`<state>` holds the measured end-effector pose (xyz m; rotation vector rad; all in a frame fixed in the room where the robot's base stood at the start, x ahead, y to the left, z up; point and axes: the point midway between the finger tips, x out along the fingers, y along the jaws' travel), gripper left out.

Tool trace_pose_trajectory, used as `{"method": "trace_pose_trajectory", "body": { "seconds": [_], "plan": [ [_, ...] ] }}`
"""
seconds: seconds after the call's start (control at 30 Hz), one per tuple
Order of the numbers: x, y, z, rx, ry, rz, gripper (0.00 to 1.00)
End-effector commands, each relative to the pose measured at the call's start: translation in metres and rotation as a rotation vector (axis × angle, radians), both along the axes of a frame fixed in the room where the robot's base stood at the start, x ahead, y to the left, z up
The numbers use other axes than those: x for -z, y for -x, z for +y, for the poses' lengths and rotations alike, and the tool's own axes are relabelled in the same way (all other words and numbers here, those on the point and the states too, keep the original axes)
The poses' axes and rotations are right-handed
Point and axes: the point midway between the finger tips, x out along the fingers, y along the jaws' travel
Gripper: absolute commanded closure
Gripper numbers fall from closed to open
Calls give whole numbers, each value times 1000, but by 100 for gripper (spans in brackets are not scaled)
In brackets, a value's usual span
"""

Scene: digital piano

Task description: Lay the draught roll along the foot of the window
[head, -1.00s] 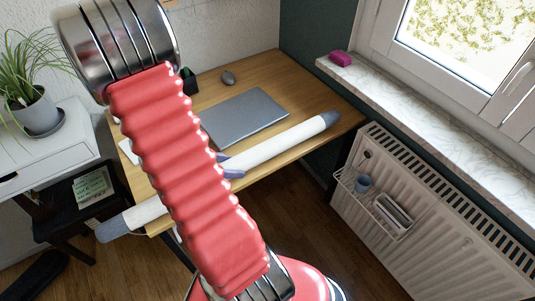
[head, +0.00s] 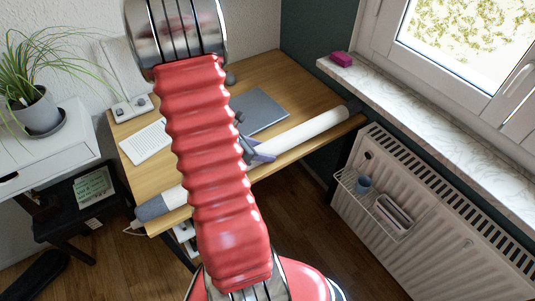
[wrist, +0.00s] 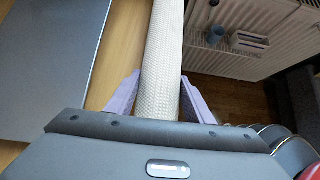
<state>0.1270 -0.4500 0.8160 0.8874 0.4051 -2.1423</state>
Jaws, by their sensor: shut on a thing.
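The draught roll (head: 312,130) is a long white tube with grey ends. It lies slantwise over the front part of the wooden desk, its right end near the window sill's left part. Its middle is hidden behind my arm in the head view. My gripper (head: 257,153) is shut around the roll, with lilac fingers on both sides of it. The wrist view also shows the roll (wrist: 162,55) between the fingers. The window (head: 470,40) is at the upper right, above a pale marbled sill (head: 430,118).
A magenta block (head: 341,59) sits at the sill's far left end. A white radiator (head: 440,225) with a small rack and blue cup (head: 363,184) is below the sill. The rest of the sill looks clear.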

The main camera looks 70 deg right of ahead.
Motion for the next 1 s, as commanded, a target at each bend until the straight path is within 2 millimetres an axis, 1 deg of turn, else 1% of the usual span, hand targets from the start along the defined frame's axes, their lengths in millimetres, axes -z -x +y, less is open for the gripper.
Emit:
{"method": "trace_pose_trajectory", "body": {
  "seconds": [0.27,0.43,0.47,0.5,0.6,0.7,1.0],
  "plan": [
    [0,2,-2,1,1,0,94],
    [0,13,-14,3,1,1,94],
    [1,16,-16,4,0,1,94],
    [8,14,-15,0,-3,3,94],
    [20,14,-14,-1,-3,3,94],
    [28,14,-15,0,-2,2,94],
    [31,13,-15,1,1,0,94]
  ]
}}
